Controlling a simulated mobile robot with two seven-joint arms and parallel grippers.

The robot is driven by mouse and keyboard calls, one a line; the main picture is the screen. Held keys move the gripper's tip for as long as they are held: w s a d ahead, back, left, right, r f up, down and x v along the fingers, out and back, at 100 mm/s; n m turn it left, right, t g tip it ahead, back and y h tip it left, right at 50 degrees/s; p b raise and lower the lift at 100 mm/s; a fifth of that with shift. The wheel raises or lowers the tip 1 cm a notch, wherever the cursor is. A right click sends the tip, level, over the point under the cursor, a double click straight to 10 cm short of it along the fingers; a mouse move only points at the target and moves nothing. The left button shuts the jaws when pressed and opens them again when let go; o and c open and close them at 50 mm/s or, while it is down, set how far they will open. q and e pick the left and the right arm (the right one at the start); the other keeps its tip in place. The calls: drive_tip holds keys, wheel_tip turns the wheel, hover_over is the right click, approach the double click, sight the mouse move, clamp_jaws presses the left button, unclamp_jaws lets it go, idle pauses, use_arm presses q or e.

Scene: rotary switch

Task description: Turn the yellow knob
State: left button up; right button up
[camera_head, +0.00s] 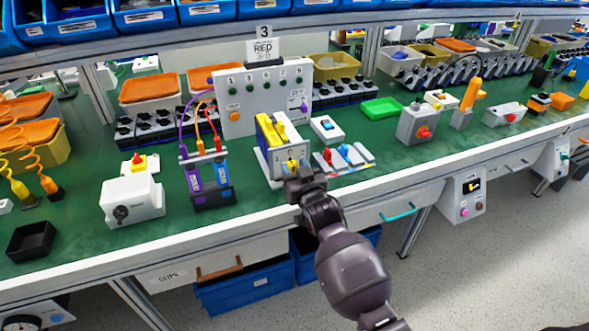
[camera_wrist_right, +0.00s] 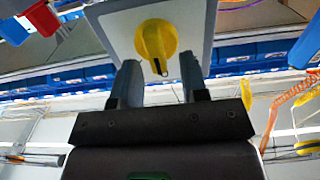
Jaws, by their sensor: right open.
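The yellow knob (camera_wrist_right: 157,42) shows in the right wrist view, round with a raised ridge, on the pale front plate (camera_wrist_right: 198,22) of a switch box. In the head view the knob (camera_head: 291,166) is small and partly hidden by my right gripper, on the front of a grey-white box with yellow parts on top (camera_head: 277,127). My right gripper (camera_wrist_right: 158,78) is open and empty, with one finger to each side below the knob; it looks apart from the knob. In the head view the right gripper (camera_head: 304,183) is just in front of the box. My left gripper is not in view.
On the green bench, a stand with blue modules and cables (camera_head: 208,180) is left of the box, and a row of red and blue levers (camera_head: 343,158) is right. A white numbered panel (camera_head: 266,96) stands behind. The bench edge and an open aisle are in front.

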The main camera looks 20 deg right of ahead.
drive_tip(key=c, duration=0.4)
clamp_jaws()
